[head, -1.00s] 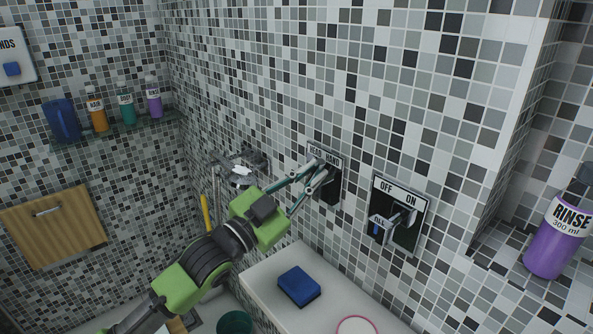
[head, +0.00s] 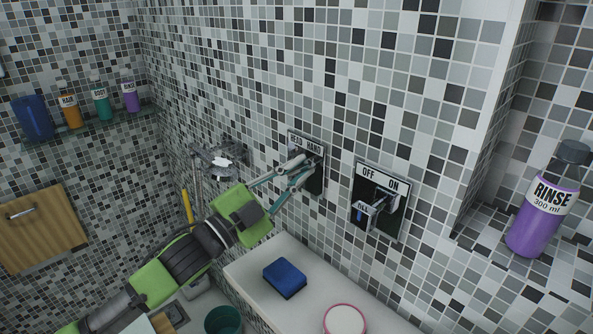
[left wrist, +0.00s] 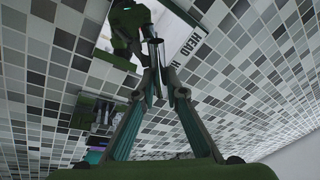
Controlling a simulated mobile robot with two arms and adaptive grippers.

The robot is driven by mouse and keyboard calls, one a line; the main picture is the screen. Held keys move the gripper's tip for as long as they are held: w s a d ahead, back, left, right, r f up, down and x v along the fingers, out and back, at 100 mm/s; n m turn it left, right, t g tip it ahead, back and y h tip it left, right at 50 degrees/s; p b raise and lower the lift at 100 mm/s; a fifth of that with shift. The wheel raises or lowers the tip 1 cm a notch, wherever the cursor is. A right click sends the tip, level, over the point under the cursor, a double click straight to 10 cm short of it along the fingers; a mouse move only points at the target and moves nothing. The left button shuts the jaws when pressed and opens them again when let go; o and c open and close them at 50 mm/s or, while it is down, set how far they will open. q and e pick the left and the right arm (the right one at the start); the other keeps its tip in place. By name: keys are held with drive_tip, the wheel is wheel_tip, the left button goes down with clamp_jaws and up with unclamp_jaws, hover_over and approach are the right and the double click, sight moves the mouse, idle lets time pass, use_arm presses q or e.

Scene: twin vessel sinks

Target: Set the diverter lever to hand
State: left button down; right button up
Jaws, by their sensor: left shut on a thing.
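The diverter plate (head: 319,182) is a dark plate on the tiled wall, marked HEAD on the left and HAND on the right. My left gripper (head: 301,166) reaches it from the left, with its green fingers shut on the diverter lever (head: 311,151). The lever is largely covered by the fingers, so its exact setting is hard to tell. In the left wrist view the fingertips (left wrist: 160,75) pinch the grey lever (left wrist: 154,52) in front of the plate (left wrist: 185,45). My right gripper is not in view.
An OFF/ON lever plate (head: 397,222) is on the wall to the right. A ledge below holds a blue sponge (head: 285,278) and a round pink-rimmed item (head: 344,320). A purple RINSE bottle (head: 535,222) stands at the right. A tap (head: 215,162) is on the wall behind my gripper.

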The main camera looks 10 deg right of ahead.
use_arm(q)
drive_tip(key=shift+f, duration=0.1)
drive_tip(key=c, duration=2)
unclamp_jaws()
drive_tip(key=shift+c, duration=0.2)
drive_tip(key=v, duration=1.2)
